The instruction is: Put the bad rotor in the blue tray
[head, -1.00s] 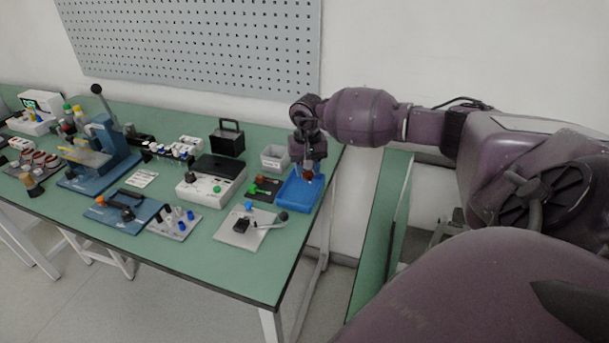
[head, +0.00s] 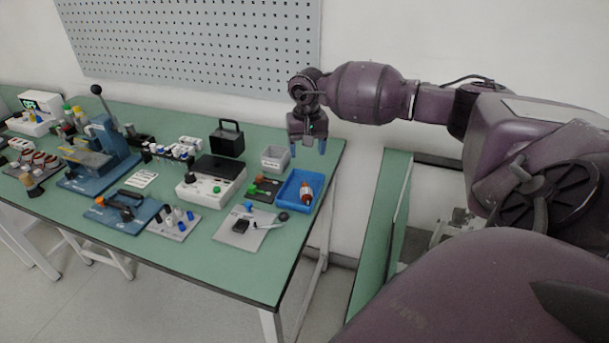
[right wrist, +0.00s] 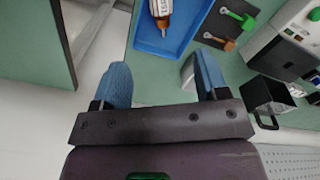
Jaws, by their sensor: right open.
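The rotor (head: 306,192), reddish-brown with a pale label, lies in the blue tray (head: 284,196) at the right end of the green bench. In the right wrist view the rotor (right wrist: 161,12) shows in part, cut off by the top edge, inside the blue tray (right wrist: 150,42). My right gripper (head: 308,148) is above and behind the tray, open and empty, apart from the rotor. Its two blue fingertips (right wrist: 160,80) are spread wide in the right wrist view. My left gripper is not in view.
A grey bin (head: 275,158) stands behind the tray, and a dark mat (head: 263,189) with green and orange-brown items lies left of it. The bench front is clear.

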